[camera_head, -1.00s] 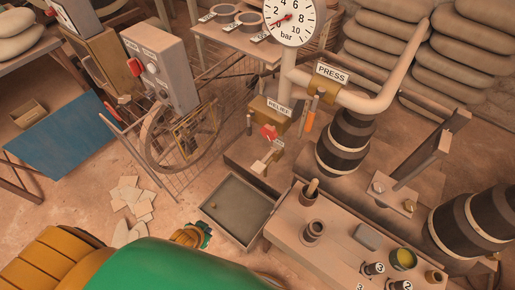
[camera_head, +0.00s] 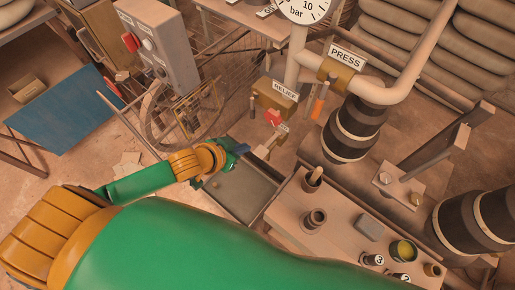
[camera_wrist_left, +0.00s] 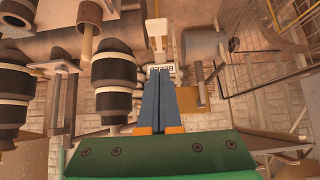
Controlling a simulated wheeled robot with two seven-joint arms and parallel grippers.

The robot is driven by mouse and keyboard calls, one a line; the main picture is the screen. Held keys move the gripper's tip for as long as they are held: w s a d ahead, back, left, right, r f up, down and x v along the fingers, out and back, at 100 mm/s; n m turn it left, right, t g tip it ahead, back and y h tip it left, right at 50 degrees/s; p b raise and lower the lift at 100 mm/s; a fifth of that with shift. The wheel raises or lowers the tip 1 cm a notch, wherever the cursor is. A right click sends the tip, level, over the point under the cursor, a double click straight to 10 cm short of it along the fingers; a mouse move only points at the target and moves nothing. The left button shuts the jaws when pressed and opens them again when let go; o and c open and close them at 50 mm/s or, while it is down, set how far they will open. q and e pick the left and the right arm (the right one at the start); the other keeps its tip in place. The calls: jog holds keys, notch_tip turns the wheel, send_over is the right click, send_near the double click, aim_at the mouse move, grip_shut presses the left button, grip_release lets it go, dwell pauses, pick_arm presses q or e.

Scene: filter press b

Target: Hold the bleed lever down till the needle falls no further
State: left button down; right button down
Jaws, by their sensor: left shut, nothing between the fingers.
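The bleed lever (camera_head: 264,151) is a small pale handle below the brass RELIEF block (camera_head: 270,100), near a red knob (camera_head: 273,117) and a small tag. In the left wrist view the pale lever (camera_wrist_left: 157,28) and its BLEED tag (camera_wrist_left: 161,69) lie just beyond my fingertips. My left gripper (camera_head: 243,150) is shut and empty, a little left of the lever; I see no clear contact. Its blue fingers (camera_wrist_left: 158,82) point at the tag in the left wrist view. The pressure gauge (camera_head: 304,9) is cut off by the top edge, so its needle is hidden. My right gripper is out of view.
A grey tray (camera_head: 225,205) lies under my left gripper. A bench (camera_head: 288,209) with cups and numbered pots stands to its right. The PRESS pipe (camera_head: 375,93) and dark banded cylinders are behind. A grey switch box (camera_head: 165,50) stands at upper left.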

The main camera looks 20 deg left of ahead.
pick_arm(q)
jog(key=b, duration=0.3)
send_over(263, 148)
jog(key=s+a, duration=0.1)
jog(key=s, duration=0.2)
jog(key=f, duration=0.6)
jog(key=shift+w+f, duration=0.2)
jog(key=shift+f, duration=0.15)
notch_tip(263, 148, down, 3)
jog(key=shift+r, duration=0.15)
jog(key=shift+f, duration=0.5)
jog(key=f+t+b, duration=0.1)
jog(key=b, duration=0.1)
jog(key=f+b, duration=0.2)
jog(key=s+f+t+h+b, duration=0.1)
jog(key=f+b, duration=0.1)
jog(key=shift+a+f+t, duration=0.15)
jog(key=shift+f+t, duration=0.05)
jog(key=shift+t, duration=0.1)
jog(key=shift+s+f, duration=0.1)
jog(key=shift+f, duration=0.05)
